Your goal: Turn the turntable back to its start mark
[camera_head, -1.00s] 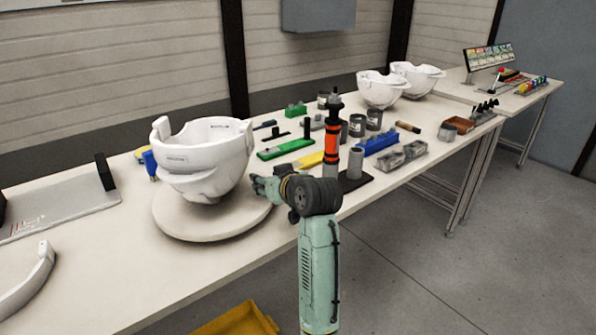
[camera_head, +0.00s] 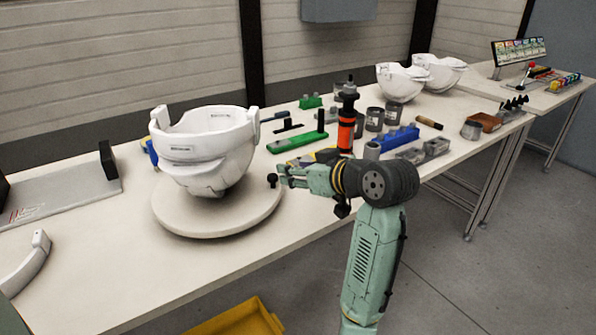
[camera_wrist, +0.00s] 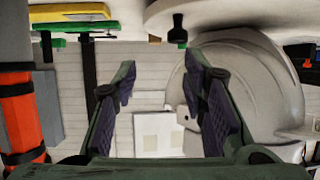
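The turntable (camera_head: 215,222) is a round pale disc on the bench, with a white helmet shell (camera_head: 210,165) standing on it. A small black knob (camera_head: 272,181) shows at the disc's right edge. In the wrist view the turntable (camera_wrist: 215,14) is at the top, the knob (camera_wrist: 178,32) hangs below it, and the shell (camera_wrist: 262,85) is at the right. My gripper (camera_head: 285,176) is just right of the knob. In the wrist view my gripper (camera_wrist: 165,85) is open, with nothing between its fingers and the knob ahead. No start mark can be made out.
An orange and black tool (camera_head: 347,120) stands behind my arm, near a green block (camera_head: 297,142) and a blue holder (camera_head: 390,138). A grey plate fixture (camera_head: 65,200) lies left of the turntable. A yellow bin (camera_head: 240,318) is below the bench front.

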